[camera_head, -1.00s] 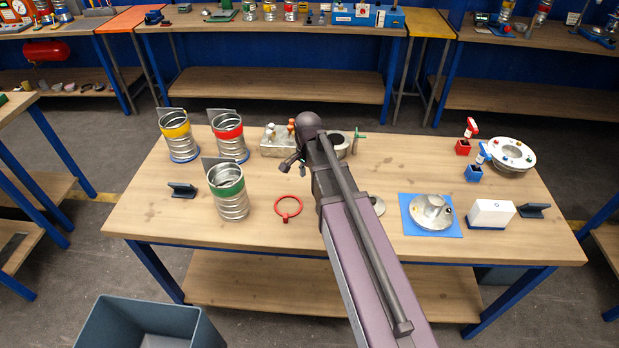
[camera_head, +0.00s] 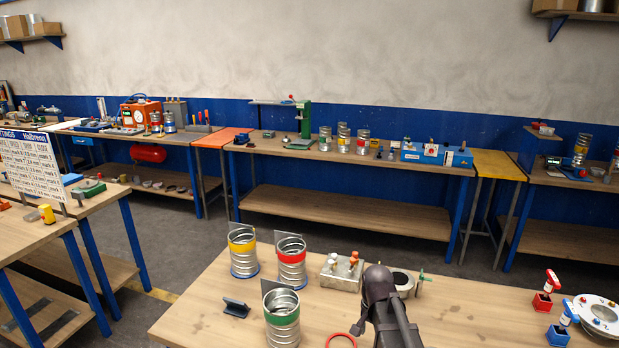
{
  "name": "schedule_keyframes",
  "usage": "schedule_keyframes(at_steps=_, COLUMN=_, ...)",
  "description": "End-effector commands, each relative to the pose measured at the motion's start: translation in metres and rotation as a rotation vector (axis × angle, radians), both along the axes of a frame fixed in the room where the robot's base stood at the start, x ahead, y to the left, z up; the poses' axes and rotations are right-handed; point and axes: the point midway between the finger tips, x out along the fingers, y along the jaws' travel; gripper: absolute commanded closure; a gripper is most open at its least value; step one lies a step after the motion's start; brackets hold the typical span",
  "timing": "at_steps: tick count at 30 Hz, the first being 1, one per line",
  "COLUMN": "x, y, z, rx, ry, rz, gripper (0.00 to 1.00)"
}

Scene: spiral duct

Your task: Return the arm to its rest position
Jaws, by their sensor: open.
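My arm (camera_head: 387,308) rises from the bottom edge over the near wooden bench (camera_head: 205,318). My gripper (camera_head: 358,327) shows only as a small dark part at the left of the arm, above the bench. It is open, and nothing shows in it. Most of it is hidden behind my arm link.
Three ribbed duct pieces stand left on the bench, with yellow (camera_head: 243,252), red (camera_head: 291,264) and green (camera_head: 282,318) bands. A fittings block (camera_head: 340,272) and a red ring (camera_head: 341,341) are near the arm. A flanged disc (camera_head: 598,316) is right. Floor separates the back bench (camera_head: 345,170).

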Motion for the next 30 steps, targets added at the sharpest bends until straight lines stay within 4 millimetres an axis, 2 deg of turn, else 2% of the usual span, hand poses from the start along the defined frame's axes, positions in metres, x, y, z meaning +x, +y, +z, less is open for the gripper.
schedule_keyframes(at_steps=1, x=-0.017, y=0.0, z=-0.001, rx=0.0, ry=0.0, rz=0.065, gripper=0.52)
schedule_keyframes(at_steps=3, x=-0.032, y=0.0, z=-0.002, rx=0.0, ry=0.0, rz=0.165, gripper=0.52)
schedule_keyframes(at_steps=9, x=-0.069, y=-0.001, z=-0.004, rx=0.0, ry=0.0, rz=0.426, gripper=0.52)
schedule_keyframes(at_steps=12, x=-0.081, y=-0.001, z=-0.005, rx=0.0, ry=0.0, rz=0.52, gripper=0.52)
schedule_keyframes(at_steps=18, x=-0.091, y=-0.001, z=-0.006, rx=0.0, ry=0.001, rz=0.611, gripper=0.52)
schedule_keyframes(at_steps=30, x=-0.09, y=-0.001, z=-0.005, rx=0.0, ry=0.001, rz=0.617, gripper=0.52)
